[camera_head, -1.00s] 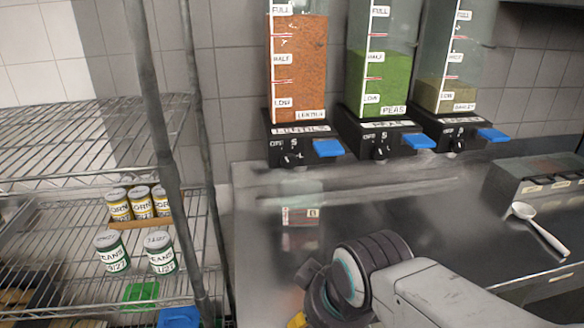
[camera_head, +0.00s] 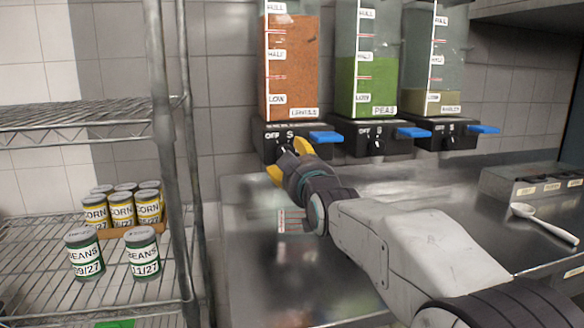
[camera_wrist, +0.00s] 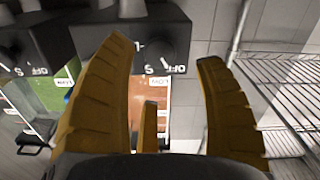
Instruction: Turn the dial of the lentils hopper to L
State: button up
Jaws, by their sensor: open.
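The lentils hopper (camera_head: 292,70) is the leftmost dispenser in the head view, a clear bin of orange lentils above a black base (camera_head: 262,143) with a blue lever (camera_head: 325,137). Its dial (camera_head: 285,149) is on the front of the base, marked OFF and S, and partly hidden by my gripper (camera_head: 288,161). In the wrist view, turned upside down, the dial (camera_wrist: 154,48) lies between the yellow fingertips of my gripper (camera_wrist: 164,50), closer to the left one. My gripper is open and holds nothing. I cannot tell whether a finger touches the dial or which mark it points to.
The peas hopper (camera_head: 366,85) and a third hopper (camera_head: 432,75) stand to the right, with blue levers. A steel counter (camera_head: 400,185) lies below, with a white spoon (camera_head: 545,224). A wire rack (camera_head: 60,222) with cans stands left.

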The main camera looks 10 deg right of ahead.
jog(key=shift+w+p, duration=0.6)
jog(key=shift+w, duration=3)
jog(key=shift+c, duration=0.2)
jog(key=c, duration=1.2)
